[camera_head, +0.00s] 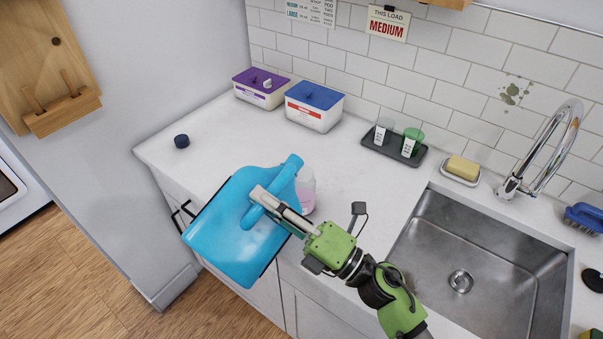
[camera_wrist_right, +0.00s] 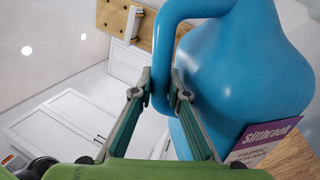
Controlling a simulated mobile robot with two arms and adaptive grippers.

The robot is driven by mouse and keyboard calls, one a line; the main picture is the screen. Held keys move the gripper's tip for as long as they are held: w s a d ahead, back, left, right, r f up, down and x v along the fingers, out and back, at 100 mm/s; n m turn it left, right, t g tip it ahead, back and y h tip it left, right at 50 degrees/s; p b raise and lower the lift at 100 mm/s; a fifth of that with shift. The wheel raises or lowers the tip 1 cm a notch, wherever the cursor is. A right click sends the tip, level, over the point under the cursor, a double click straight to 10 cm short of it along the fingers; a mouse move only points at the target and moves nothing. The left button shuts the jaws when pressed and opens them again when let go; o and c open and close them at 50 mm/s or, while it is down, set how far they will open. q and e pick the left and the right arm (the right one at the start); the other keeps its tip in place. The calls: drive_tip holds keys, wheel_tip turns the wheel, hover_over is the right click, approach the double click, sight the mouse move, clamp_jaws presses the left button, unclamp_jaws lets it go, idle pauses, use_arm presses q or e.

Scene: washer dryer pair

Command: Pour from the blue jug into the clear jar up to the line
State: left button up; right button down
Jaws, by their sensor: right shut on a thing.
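The blue jug (camera_head: 225,238) is held tipped over, with its neck end toward the clear jar and its large body hanging past the counter's front edge. My right gripper (camera_head: 262,200) is shut on the jug's handle. The right wrist view shows the fingers (camera_wrist_right: 160,90) on either side of the handle and the blue jug body (camera_wrist_right: 255,65) with a purple label. The clear jar (camera_head: 307,190) stands on the counter behind the jug's neck, with pinkish liquid low in it. The jug and gripper partly hide the jar; I cannot make out its line or a stream. My left gripper is out of view.
A dark cap (camera_head: 181,141) lies on the counter at left. Purple-lidded (camera_head: 262,88) and blue-lidded (camera_head: 314,106) tubs stand by the wall. A dark tray (camera_head: 378,149) holds two cups. The sink (camera_head: 470,230) is at right. A card (camera_head: 388,24) reads "THIS LOAD MEDIUM".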

sight(272, 189)
drive_tip(key=shift+w+d+r+m+t+p, duration=0.1)
drive_tip(key=shift+w+r+m+t+p, duration=0.1)
drive_tip(key=shift+r+m+p, duration=0.2)
drive_tip(key=shift+w+d+r+m+t+p, duration=0.1)
drive_tip(key=shift+r+m+t+p, duration=0.15)
drive_tip(key=shift+r+m, duration=0.25)
drive_tip(key=p, duration=0.1)
drive_tip(key=r+m+p, duration=0.1)
drive_tip(key=w+r+m+t+h+p, duration=0.1)
drive_tip(key=shift+d+r, duration=0.1)
drive_tip(key=shift+d, duration=0.25)
drive_tip(key=shift+w+d+r+m+t+h+p, duration=0.2)
drive_tip(key=shift+w+d+r+m+p, duration=0.15)
drive_tip(key=shift+m+p, duration=0.3)
drive_tip(key=shift+w+d+r+m+t+h+p, duration=0.1)
drive_tip(key=shift+w+r+m+t+h+p, duration=0.1)
drive_tip(key=shift+r+m+p, duration=0.45)
drive_tip(key=shift+w+d+r+m+t+h+p, duration=0.25)
drive_tip(key=shift+w+d+r+m+t+p, duration=0.15)
drive_tip(key=shift+m+p, duration=0.45)
drive_tip(key=shift+w+d+r+m+t+h+p, duration=0.15)
drive_tip(key=shift+w+d+r+m+h+p, duration=0.15)
drive_tip(key=shift+w+r+m+p, duration=0.35)
drive_tip(key=shift+s+a+f+m+p, duration=0.1)
drive_tip(key=shift+s+a+m+p, duration=0.2)
drive_tip(key=shift+s+m, duration=0.15)
drive_tip(key=shift+w+d+m+p, duration=0.2)
drive_tip(key=shift+d+m+p, duration=0.05)
drive_tip(key=shift+m+p, duration=0.1)
idle(2.6)
